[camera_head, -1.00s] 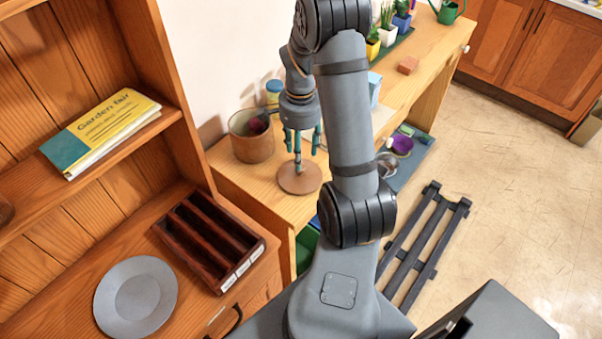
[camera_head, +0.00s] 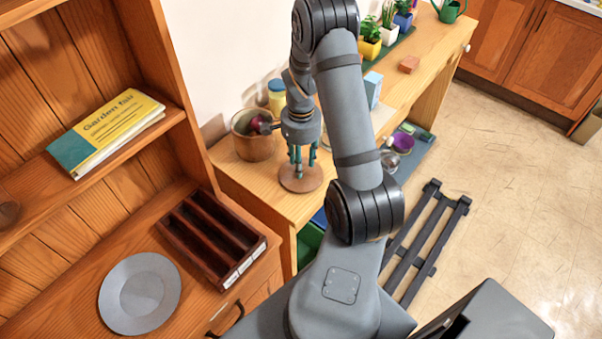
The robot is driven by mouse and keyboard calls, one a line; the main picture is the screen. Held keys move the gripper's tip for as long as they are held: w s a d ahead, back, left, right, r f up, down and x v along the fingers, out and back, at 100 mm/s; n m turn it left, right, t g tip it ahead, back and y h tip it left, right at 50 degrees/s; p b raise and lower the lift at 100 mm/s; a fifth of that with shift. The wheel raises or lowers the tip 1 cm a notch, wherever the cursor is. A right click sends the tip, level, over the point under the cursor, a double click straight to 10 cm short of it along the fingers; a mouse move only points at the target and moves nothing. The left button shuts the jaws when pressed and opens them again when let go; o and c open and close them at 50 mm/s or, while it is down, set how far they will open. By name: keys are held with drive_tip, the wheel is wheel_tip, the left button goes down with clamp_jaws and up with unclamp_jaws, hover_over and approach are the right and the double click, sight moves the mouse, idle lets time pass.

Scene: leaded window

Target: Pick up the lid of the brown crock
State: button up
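The brown crock (camera_head: 254,147) stands open on the wooden bench against the wall. A dark red thing (camera_head: 259,124) shows at its mouth. The flat round brown lid (camera_head: 301,183) lies on the bench to the right of and nearer than the crock. My gripper (camera_head: 302,168) points down over the lid's middle, with its greenish fingers close above the disc. The fingers hide the lid's centre and any knob there. I cannot tell whether they touch or grip it.
A jar with a yellowish lid (camera_head: 277,97) and a light blue box (camera_head: 373,88) stand behind my gripper. A reddish block (camera_head: 409,64) and potted plants (camera_head: 371,46) sit farther along the bench. A dark divided tray (camera_head: 211,238) and a grey plate (camera_head: 140,294) are at the left.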

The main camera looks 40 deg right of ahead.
clamp_jaws()
idle(0.7)
